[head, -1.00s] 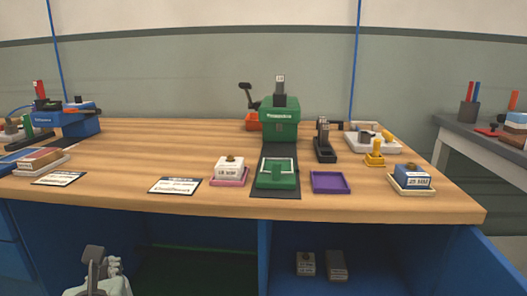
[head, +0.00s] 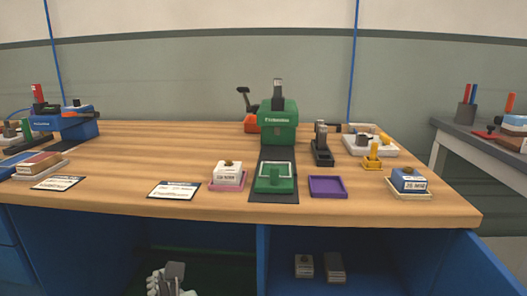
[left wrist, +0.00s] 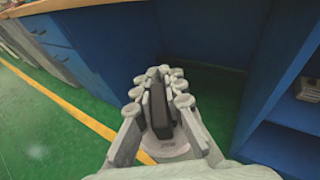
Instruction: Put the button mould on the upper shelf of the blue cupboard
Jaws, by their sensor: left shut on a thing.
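My left gripper (head: 170,287) is at the bottom of the head view, in front of the blue cupboard's left opening. It is shut on a dark grey block, taken as the button mould (head: 174,270). In the left wrist view the button mould (left wrist: 158,108) stands between the fingers (left wrist: 158,88), its lower end hidden. The blue cupboard (head: 263,245) is under the wooden worktop. Its right compartment holds two grey blocks, one on the left (head: 304,266) and one on the right (head: 335,267), on a blue shelf (head: 375,280). My right gripper is not in view.
A blue door (head: 470,265) stands open at the cupboard's right. The worktop (head: 120,150) overhangs the openings and carries a green press (head: 278,125), a purple tray (head: 327,187) and boxed moulds. The shelf has free room right of the grey blocks.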

